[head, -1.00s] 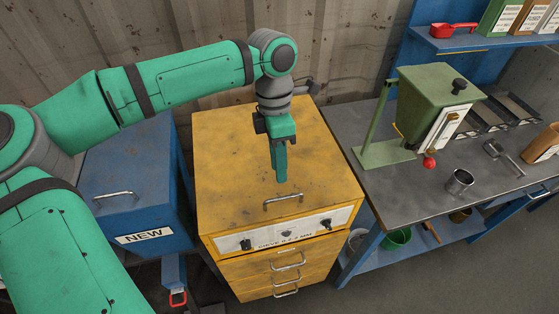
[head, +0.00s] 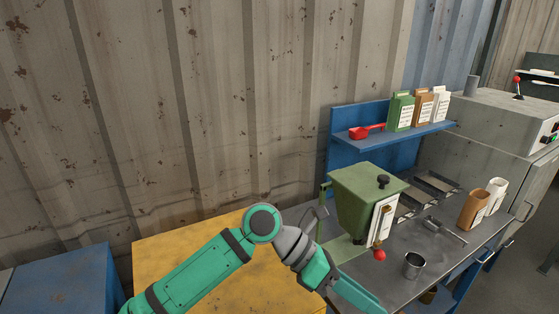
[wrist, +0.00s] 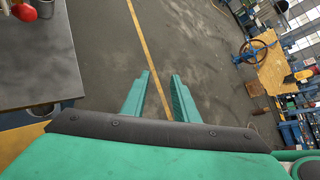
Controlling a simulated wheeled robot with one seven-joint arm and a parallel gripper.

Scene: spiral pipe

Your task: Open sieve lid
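The yellow sieve cabinet (head: 195,250) shows only its flat top surface at the bottom of the head view. Its front, label and lid handle are below the picture edge. My gripper (head: 362,298) is at the lower edge of the head view, to the right of the yellow top and in front of the grey bench. In the wrist view my gripper (wrist: 160,78) has its two fingers apart with nothing between them, pointing over bare floor. A yellow surface at the left edge may be the cabinet (wrist: 18,142).
The grey bench (head: 445,255) stands right of the sieve, with a green hopper (head: 365,195), a metal cup (head: 414,265) and bags (head: 474,209). A blue cabinet (head: 65,285) is at the left. A corrugated wall (head: 200,120) is behind.

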